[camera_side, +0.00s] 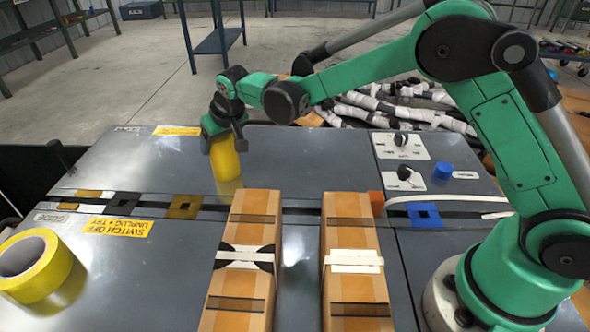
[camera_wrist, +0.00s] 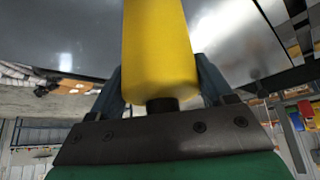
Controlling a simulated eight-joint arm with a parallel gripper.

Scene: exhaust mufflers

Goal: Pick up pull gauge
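A yellow rounded cylinder, which looks to be the pull gauge (camera_side: 225,160), is under my gripper (camera_side: 222,138) on the left half of the grey bench. It leans slightly, and its yellow reflection shows on the bench just below it. I cannot tell whether its lower end touches the bench. In the wrist view the yellow body (camera_wrist: 160,45) fills the middle, with a dark stub at its near end close to the gripper's palm. The fingers (camera_wrist: 160,78) lie against both its sides, so my gripper appears shut on it. The fingertips are partly hidden.
Two brown boxes with white bands, one on the left (camera_side: 243,285) and one on the right (camera_side: 352,270), stand at the front. A yellow tape roll (camera_side: 52,285) lies at front left. Control panels (camera_side: 402,146) are at the right.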

